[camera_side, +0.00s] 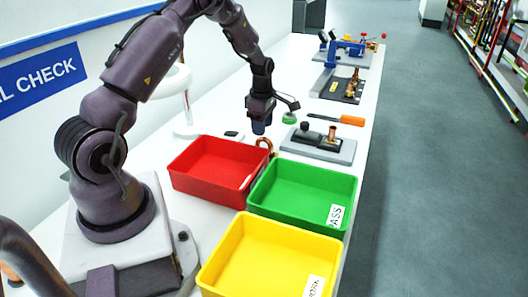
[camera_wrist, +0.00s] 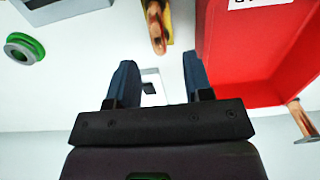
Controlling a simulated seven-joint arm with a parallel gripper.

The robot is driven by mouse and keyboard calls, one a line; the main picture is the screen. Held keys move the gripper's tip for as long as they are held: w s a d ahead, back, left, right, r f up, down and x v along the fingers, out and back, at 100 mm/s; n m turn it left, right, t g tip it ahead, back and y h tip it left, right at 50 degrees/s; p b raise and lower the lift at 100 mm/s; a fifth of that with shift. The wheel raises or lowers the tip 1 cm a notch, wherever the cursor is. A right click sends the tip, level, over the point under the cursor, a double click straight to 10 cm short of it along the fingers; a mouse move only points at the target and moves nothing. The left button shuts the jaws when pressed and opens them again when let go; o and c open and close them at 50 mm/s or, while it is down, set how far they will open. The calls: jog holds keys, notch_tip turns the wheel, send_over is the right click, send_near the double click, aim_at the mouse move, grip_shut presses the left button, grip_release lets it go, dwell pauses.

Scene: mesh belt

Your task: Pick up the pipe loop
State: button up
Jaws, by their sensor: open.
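A copper pipe piece, which looks like the pipe loop (camera_side: 266,144), stands on the white table by the far corner of the red bin. In the wrist view the copper piece (camera_wrist: 157,30) shows near the top edge, partly cut off, with a yellow patch beside it. My gripper (camera_side: 261,126) hangs above the table, beyond the red bin and apart from the copper piece. In the wrist view my gripper (camera_wrist: 158,64) has its two blue fingers spread, with nothing between them. The copper piece lies ahead of the fingertips.
A red bin (camera_side: 190,178), a green bin (camera_side: 300,212) and a yellow bin (camera_side: 215,280) stand close together in front. A grey fixture (camera_side: 340,152), a green ring (camera_side: 290,118) and an orange-handled tool (camera_side: 351,120) lie beyond. Another copper part (camera_wrist: 300,112) shows beside the red bin.

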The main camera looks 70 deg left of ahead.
aim_at(271, 147)
jog(key=f, duration=0.7)
jog(key=shift+w+d+f, duration=0.15)
jog(key=shift+w+f, duration=0.05)
jog(key=shift+f, duration=0.05)
jog(key=shift+c, duration=0.3)
grip_shut()
